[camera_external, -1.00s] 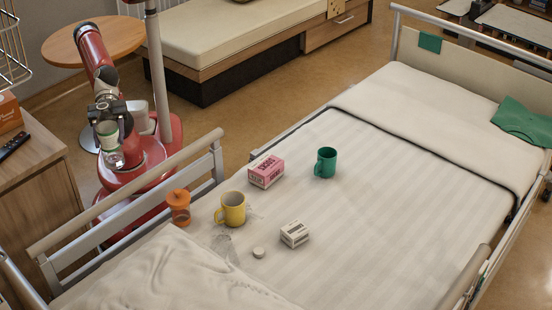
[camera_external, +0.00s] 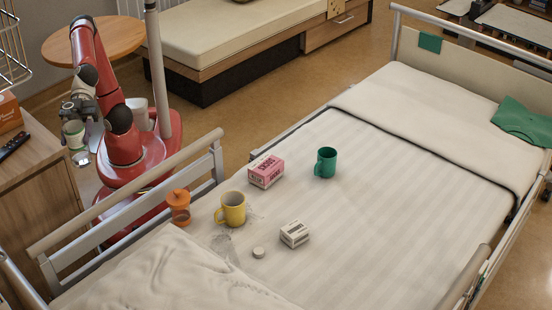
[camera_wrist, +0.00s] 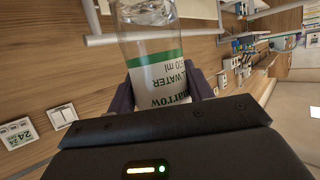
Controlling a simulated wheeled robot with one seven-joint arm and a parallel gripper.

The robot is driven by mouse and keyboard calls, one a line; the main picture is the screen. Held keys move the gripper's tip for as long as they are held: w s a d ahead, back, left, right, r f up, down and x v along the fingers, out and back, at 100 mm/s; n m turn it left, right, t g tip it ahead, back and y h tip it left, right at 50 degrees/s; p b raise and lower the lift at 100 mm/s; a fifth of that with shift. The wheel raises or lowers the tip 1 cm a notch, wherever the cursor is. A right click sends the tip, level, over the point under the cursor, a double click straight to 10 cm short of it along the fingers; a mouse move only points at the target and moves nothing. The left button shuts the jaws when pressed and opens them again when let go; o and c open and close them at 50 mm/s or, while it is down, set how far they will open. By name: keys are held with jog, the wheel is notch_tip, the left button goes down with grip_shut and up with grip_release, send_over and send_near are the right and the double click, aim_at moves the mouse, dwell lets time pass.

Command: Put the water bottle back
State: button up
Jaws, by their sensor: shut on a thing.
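The water bottle is clear with a white and green label; the word "WATER" shows on it in the wrist view (camera_wrist: 160,75). My gripper (camera_external: 73,125) is shut on the bottle (camera_external: 75,136), with one dark finger on each side of the label in the wrist view. In the external view the bottle is held in the air beside the wooden bedside cabinet (camera_external: 40,190), near its right edge. The bottle looks roughly upright there. Its far end is cut off in the wrist view.
On the cabinet are a black remote (camera_external: 14,145) and an orange box (camera_external: 8,112). The bed rail (camera_external: 130,190) stands to the right. On the bed are an orange cup (camera_external: 179,207), yellow mug (camera_external: 232,209), green mug (camera_external: 326,162), pink box (camera_external: 266,171) and white box (camera_external: 295,234).

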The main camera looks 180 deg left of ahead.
jog(key=shift+w+a+r, duration=0.2)
jog(key=shift+w+a, duration=0.25)
jog(key=shift+a, duration=0.1)
jog(key=w+a+h+b, duration=0.1)
jog(key=w+a, duration=0.2)
jog(key=a, duration=1.2)
jog(key=w+a+b, duration=0.2)
jog(key=a, duration=1.3)
jog(key=s+a+f+b, duration=0.1)
jog(key=s+a+f, duration=0.25)
jog(key=a, duration=0.55)
jog(key=s+a+f, duration=0.2)
jog(key=s+a, duration=0.2)
jog(key=a, duration=0.6)
jog(key=s+a+f+y, duration=0.1)
jog(key=s+a+f, duration=0.4)
jog(key=s+a, duration=0.3)
jog(key=shift+a+f+b, duration=0.2)
jog(key=shift+f+b, duration=0.25)
jog(key=shift+f, duration=2.95)
jog(key=shift+a+f+b, duration=0.2)
jog(key=shift+f+b, duration=0.2)
jog(key=shift+f, duration=2.95)
jog(key=shift+a+f+b, duration=0.2)
jog(key=shift+f+b, duration=0.25)
jog(key=shift+f, duration=2.95)
jog(key=shift+f+b, duration=0.2)
jog(key=shift+b, duration=0.2)
